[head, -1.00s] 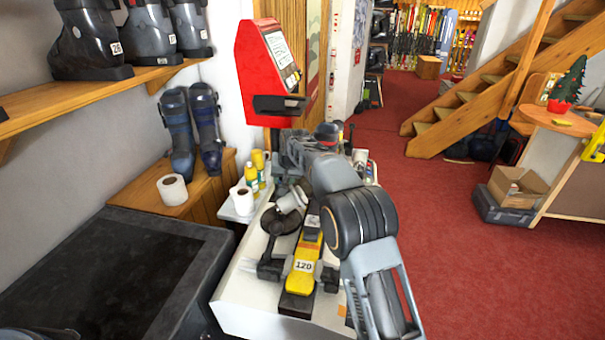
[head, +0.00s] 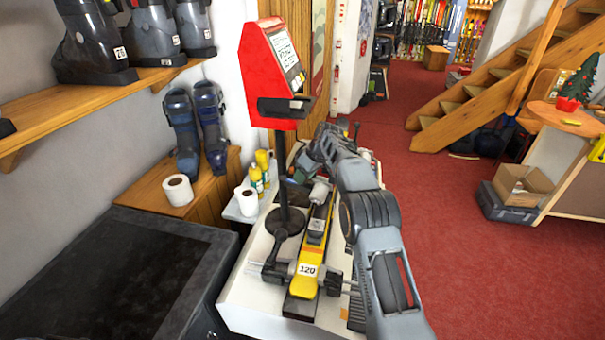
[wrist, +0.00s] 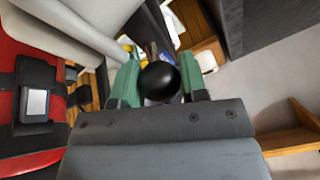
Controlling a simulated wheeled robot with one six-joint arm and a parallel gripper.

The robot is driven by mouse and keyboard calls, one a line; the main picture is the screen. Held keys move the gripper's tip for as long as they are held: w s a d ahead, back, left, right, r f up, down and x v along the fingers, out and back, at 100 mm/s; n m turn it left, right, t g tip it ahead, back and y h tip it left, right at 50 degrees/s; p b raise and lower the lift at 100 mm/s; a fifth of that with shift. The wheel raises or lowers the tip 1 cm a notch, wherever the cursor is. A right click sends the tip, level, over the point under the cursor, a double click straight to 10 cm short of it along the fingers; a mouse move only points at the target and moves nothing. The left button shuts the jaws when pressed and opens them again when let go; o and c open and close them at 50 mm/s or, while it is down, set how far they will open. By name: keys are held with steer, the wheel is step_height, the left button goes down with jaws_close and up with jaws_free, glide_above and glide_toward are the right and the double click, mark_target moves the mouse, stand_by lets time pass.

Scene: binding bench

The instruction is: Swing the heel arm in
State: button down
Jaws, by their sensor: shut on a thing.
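In the wrist view the green fingers of my gripper (wrist: 158,88) are shut on a round black knob (wrist: 160,76), one finger on each side. In the head view my gripper (head: 298,176) is beyond the upper part of the jig, partly behind my own arm, and the knob cannot be made out there. A pale grey cylindrical part (head: 320,190), perhaps part of the heel arm, is over the far part of the yellow ski (head: 307,256). The ski lies along the white bench (head: 250,303) and carries a tag reading 120. Most of the heel arm is hidden.
A dark-topped table (head: 110,275) is at front left. Red carpet at right is open.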

steer(key=shift+w+d+r+n, duration=0.1)
steer(key=shift+w+n, duration=0.25)
steer(key=shift+n, duration=0.05)
steer(key=shift+p, duration=0.3)
steer(key=c, duration=0.7)
jaws_free()
steer(key=d+r+b, duration=0.1)
steer(key=d, duration=0.3)
steer(key=s+d+r+b, duration=0.1)
steer(key=d+r, duration=0.1)
steer(key=d, duration=0.3)
steer(key=s+d+r+b, duration=0.1)
steer(key=d, duration=0.4)
steer(key=shift+r, duration=0.2)
